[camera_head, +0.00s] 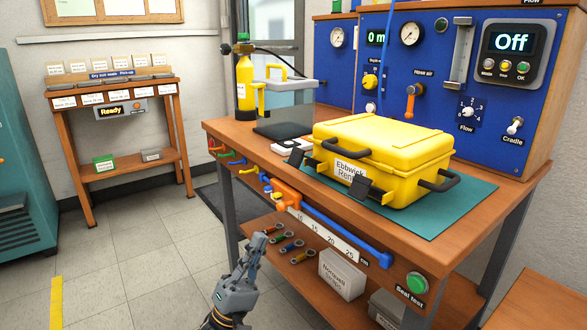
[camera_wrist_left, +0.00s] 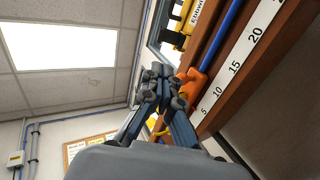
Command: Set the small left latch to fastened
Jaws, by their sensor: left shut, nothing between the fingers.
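The yellow case (camera_head: 392,150) sits closed on the green mat (camera_head: 452,215) on the workbench, with a white label on its front. The small left latch (camera_head: 297,157) is a dark plate at the case's front left, and it seems to stick out, tilted, from the body. A similar dark latch (camera_head: 361,188) sticks out right of the label. My left gripper (camera_head: 262,238) is shut and empty, in front of and below the bench edge, well apart from the case. In the left wrist view its closed fingers (camera_wrist_left: 160,82) show near an orange part, with a bit of the yellow case (camera_wrist_left: 183,22) above.
The orange slider (camera_head: 287,194) and blue bar (camera_head: 340,232) run along the bench front above a numbered scale (camera_head: 318,232). A green button (camera_head: 417,283) is at the right. A lower shelf holds wrenches and white boxes. Floor to the left is free.

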